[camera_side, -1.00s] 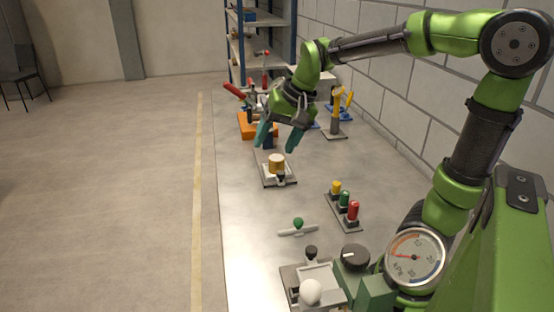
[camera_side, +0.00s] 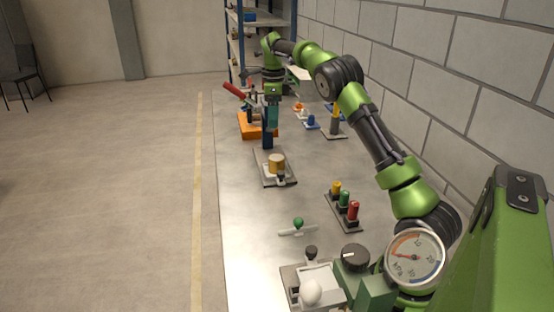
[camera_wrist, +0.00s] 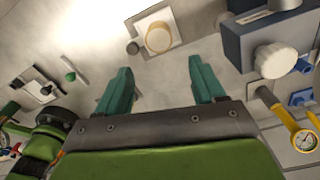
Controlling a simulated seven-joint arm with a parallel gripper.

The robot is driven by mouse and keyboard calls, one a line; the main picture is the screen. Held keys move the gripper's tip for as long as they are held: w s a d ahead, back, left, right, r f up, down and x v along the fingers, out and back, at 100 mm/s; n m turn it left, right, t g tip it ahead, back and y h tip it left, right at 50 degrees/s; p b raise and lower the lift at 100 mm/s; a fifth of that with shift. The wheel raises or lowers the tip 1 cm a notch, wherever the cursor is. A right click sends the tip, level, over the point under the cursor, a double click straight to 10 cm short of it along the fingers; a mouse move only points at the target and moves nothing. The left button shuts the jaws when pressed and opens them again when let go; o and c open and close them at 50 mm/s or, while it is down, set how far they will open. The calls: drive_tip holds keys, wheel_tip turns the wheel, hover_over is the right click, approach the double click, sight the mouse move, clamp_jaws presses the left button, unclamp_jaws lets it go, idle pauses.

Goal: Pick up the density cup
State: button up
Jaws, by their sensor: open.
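The density cup appears to be the tan-gold round cup (camera_side: 277,161). It stands upright on a small white base on a grey plate (camera_side: 266,180) in the side view. In the wrist view the cup (camera_wrist: 158,37) shows from above, beyond the fingertips and roughly centred between them. My gripper (camera_side: 272,118) hangs above and behind the cup in the side view, with its teal fingers pointing down. In the wrist view my gripper (camera_wrist: 159,66) has its fingers spread wide with nothing between them, apart from the cup.
A dark blue block (camera_wrist: 265,45) with a white knob stands right of the cup in the wrist view. Red, green (camera_side: 345,199) and yellow knobs, a green-knobbed bar (camera_side: 298,225) and an orange-based device (camera_side: 245,124) share the table. The table's left strip is clear.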

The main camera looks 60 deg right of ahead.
approach(276, 157)
drive_tip(key=f, duration=0.5)
drive_tip(key=shift+w+f, duration=0.2)
drive_tip(key=shift+w, duration=0.15)
drive_tip(key=shift+s+f, duration=0.2)
drive_tip(key=shift+f, duration=1.15)
drive_tip(key=shift+s+f, duration=0.2)
drive_tip(key=shift+f, duration=1.1)
drive_tip(key=shift+c, duration=0.3)
drive_tip(key=c, duration=0.9)
